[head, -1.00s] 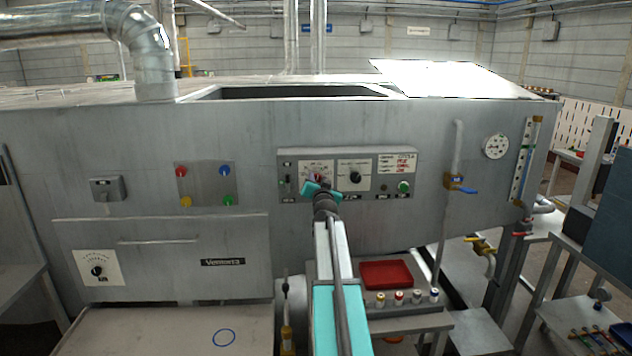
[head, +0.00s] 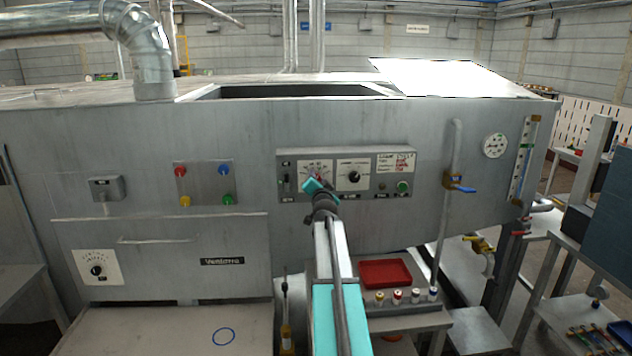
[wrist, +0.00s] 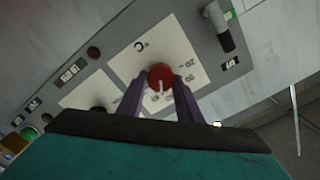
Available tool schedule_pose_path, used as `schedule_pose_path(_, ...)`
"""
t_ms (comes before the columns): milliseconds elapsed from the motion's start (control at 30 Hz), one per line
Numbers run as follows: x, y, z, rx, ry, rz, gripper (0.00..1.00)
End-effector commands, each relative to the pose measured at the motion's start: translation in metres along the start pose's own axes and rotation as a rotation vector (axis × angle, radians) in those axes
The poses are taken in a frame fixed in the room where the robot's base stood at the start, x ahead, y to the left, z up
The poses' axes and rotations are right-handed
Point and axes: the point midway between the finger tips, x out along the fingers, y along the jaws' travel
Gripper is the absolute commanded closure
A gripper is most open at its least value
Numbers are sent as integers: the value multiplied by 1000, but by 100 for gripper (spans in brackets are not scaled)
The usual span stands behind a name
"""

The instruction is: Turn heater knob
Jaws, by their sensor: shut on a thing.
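A red knob (wrist: 160,76) with a pale pointer mark sits on a white dial plate (wrist: 190,60) with printed numbers, in the wrist view. The two dark fingers of my gripper (wrist: 160,84) are shut on the knob from either side. In the head view, my gripper (head: 318,184) is at the left white dial of the grey control panel (head: 345,153). My teal hand covers most of the knob there.
A black knob (head: 354,176) is on the dial to the right. A green button (head: 402,187) is at the panel's right end and a switch (head: 286,180) at its left. A red tray (head: 386,273) lies below.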

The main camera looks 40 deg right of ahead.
Motion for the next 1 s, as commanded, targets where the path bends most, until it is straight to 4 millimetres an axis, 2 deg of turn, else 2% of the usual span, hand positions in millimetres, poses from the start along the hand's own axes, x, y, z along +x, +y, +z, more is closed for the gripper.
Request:
schedule_pose_path(33, 2, -3, -1, 0, 2, -4, 63)
schedule_pose_path(100, 1, -3, -1, 0, 2, -3, 51)
schedule_pose_path(133, 1, -3, 0, 0, 1, -3, 49)
schedule_pose_path(567, -2, -1, 0, -1, 0, -1, 49)
schedule_pose_path(1000, -35, 0, 0, -1, 1, -1, 49)
